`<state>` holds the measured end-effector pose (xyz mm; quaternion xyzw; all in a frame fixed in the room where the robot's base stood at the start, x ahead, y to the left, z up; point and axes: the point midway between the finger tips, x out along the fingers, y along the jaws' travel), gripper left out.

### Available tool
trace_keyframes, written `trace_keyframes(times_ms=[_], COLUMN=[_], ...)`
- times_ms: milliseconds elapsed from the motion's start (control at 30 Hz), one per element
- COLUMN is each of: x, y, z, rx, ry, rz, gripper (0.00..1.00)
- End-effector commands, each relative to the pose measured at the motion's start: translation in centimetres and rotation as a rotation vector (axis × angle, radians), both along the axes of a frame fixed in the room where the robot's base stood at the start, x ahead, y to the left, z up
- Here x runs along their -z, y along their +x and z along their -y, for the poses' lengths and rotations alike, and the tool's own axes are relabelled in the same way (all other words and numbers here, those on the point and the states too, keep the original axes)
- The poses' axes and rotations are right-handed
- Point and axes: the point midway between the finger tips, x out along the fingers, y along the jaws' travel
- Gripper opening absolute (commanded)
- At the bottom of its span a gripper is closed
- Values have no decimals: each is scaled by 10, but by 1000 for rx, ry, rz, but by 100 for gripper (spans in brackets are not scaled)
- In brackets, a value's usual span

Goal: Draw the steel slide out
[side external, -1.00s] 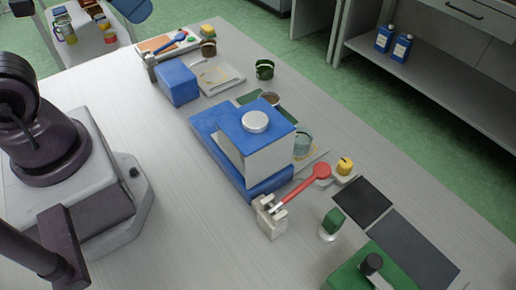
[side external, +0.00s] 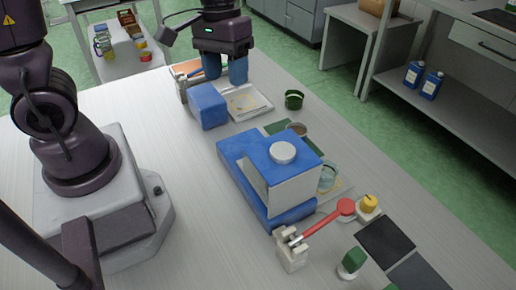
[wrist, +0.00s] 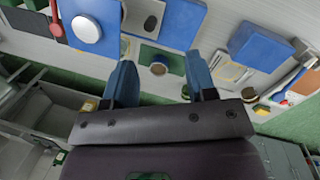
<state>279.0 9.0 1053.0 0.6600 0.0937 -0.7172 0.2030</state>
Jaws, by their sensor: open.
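I cannot pick out the steel slide for certain. A blue press-like block (side external: 296,150) with a round silver knob (side external: 283,152) and a pale grey body stands mid-table on a blue base. In the wrist view, a slotted pale metal part (wrist: 143,17) shows between the knobbed blue block (wrist: 70,12) and a blue slab (wrist: 170,22). My gripper (side external: 225,77) is beyond it, near the table's far end, by the blue box and the tray. Its blue fingers are apart and empty, and they also show in the wrist view (wrist: 160,62).
A blue box (side external: 208,106), a pale tray (side external: 247,104) and a dark green cup (side external: 294,100) stand towards the far end. A red lever (side external: 325,223) on a pale bracket and a yellow knob (side external: 369,202) are near the front.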

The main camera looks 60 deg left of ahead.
Motion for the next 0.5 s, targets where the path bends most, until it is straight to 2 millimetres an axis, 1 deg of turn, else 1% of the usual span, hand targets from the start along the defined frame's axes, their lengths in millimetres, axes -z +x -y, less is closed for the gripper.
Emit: trace_keyframes(times_ms=[33, 100, 200, 300, 367, 400, 500], x=[16, 34, 57, 71, 72, 66, 66], y=[9, 21, 35, 49, 60, 65, 64], z=[-2, -4, -7, -9, -8, -7, -3], rx=[-70, -175, -321, -456, -547, -589, -641], ry=[-16, -35, -55, -70, -87, -101, -107], rz=[-64, -133, -215, -270, -281, -276, -296], gripper=[52, 52, 52, 52, 52, 52, 52])
